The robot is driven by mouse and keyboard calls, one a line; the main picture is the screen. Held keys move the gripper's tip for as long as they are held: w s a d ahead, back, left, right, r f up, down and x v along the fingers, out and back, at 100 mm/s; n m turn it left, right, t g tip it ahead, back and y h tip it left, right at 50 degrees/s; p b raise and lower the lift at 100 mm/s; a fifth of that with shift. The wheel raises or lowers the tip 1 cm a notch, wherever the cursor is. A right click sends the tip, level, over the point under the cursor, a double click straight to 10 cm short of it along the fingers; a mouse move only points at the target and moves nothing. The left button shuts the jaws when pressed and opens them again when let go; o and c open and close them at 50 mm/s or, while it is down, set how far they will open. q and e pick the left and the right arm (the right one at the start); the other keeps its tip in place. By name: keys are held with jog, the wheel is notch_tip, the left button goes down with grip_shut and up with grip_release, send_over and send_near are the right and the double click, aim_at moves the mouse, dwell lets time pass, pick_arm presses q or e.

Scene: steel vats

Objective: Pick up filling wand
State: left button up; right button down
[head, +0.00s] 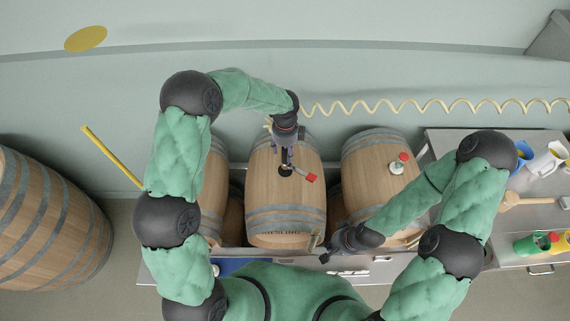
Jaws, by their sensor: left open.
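The filling wand appears to be the dark upright tool with a red lever (309,177) at the bung hole of the middle barrel (285,210). Its lower end meets a dark spot on the barrel top; how deep it goes is hidden. My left gripper (286,152) is directly over it, pointing down, with its fingers open around or right beside the tool's upper part. I cannot tell whether they touch it. My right gripper (325,251) is low near the front end of the middle barrel, away from the wand; its fingers are small and unclear.
A coiled yellow hose (430,106) runs along the wall towards my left gripper. The right barrel (370,165) carries a white fitting with a red top (403,157). A steel table (520,225) with jugs and bottles stands at right. A large barrel (45,225) stands at far left.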

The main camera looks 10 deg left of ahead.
pick_arm(q)
jog(key=shift+s, duration=0.1)
grip_shut()
jog(key=shift+r, duration=0.1)
jog(key=shift+w+r, duration=0.25)
jog(key=shift+r, duration=0.3)
notch_tip(320, 180, up, 17)
jog(key=b, duration=0.1)
jog(key=shift+s+b, duration=0.15)
jog(key=shift+b, duration=0.25)
